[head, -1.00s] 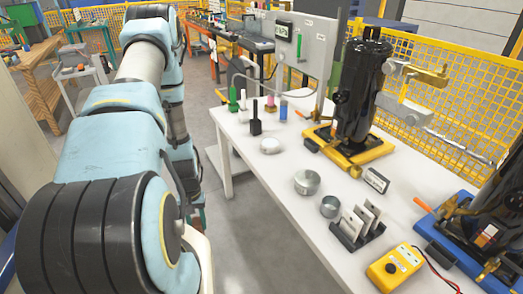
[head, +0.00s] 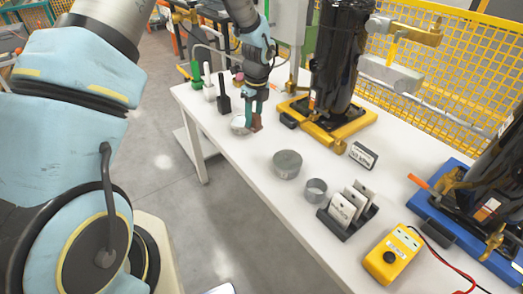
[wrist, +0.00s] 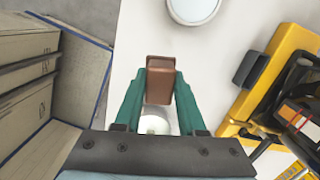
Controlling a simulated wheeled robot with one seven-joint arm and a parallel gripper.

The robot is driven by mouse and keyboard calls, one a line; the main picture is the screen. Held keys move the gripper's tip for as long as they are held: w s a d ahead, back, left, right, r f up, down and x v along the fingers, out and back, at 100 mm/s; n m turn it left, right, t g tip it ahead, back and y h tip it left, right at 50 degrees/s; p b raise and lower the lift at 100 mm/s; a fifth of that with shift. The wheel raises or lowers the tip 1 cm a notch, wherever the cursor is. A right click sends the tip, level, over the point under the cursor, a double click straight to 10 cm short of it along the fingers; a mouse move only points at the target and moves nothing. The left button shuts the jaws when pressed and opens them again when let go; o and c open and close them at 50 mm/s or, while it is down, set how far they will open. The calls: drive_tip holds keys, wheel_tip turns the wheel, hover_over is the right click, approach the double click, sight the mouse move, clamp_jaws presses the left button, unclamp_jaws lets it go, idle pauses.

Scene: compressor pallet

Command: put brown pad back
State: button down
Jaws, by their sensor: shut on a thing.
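The brown pad (wrist: 160,80) is a small reddish-brown block between the green fingers of my gripper (wrist: 160,88) in the wrist view. My gripper is shut on it. In the head view my gripper (head: 256,108) points down over the back left part of the white table, and the pad (head: 256,123) shows at the fingertips, low near the tabletop. I cannot tell whether the pad touches the table. A pale round dish (head: 239,125) is just left of the pad in the head view.
A black compressor (head: 340,60) on a yellow base (head: 325,133) stands right of my gripper. Green, white and black bottles (head: 223,95) stand behind left. Two metal tins (head: 287,164), a card rack (head: 347,207) and a yellow meter (head: 392,253) are nearer. Bare tabletop lies between.

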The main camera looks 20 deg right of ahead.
sight(262, 126)
drive_tip(key=shift+s+d+r+m, duration=0.25)
drive_tip(key=shift+d+r+m, duration=0.1)
drive_tip(key=shift+d+m, duration=0.2)
drive_tip(key=shift+s+d+r+m, duration=0.3)
drive_tip(key=shift+d+m, duration=0.15)
drive_tip(key=shift+d, duration=0.1)
wheel_tip(262, 126, down, 5)
drive_tip(key=shift+d+r+p, duration=0.1)
drive_tip(key=shift+d+p, duration=0.05)
drive_tip(key=shift+p, duration=0.6)
drive_tip(key=shift+f+p, duration=0.65)
drive_tip(key=shift+f, duration=1.8)
drive_tip(key=shift+f, duration=0.1)
drive_tip(key=c, duration=0.5)
unclamp_jaws()
